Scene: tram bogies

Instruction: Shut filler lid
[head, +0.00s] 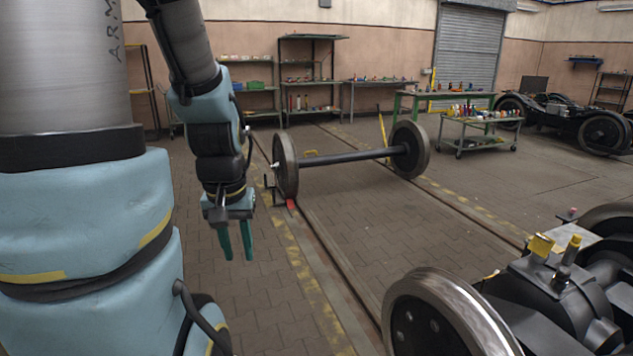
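A yellow flap (541,245), which looks like the filler lid, stands tilted up on top of the dark bogie housing (545,290) at the lower right. A yellow cap (574,243) on a dark post stands just right of it. The filler opening itself cannot be made out. My gripper (236,242) hangs down over the floor at centre left, far to the left of the bogie. Its two green fingers are apart with nothing between them.
A bogie wheel (440,315) stands at the lower right, in front of the housing. A loose wheelset (345,158) sits on the rails further back. A tool trolley (480,132) and shelves stand behind. The paved floor between my gripper and the bogie is clear.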

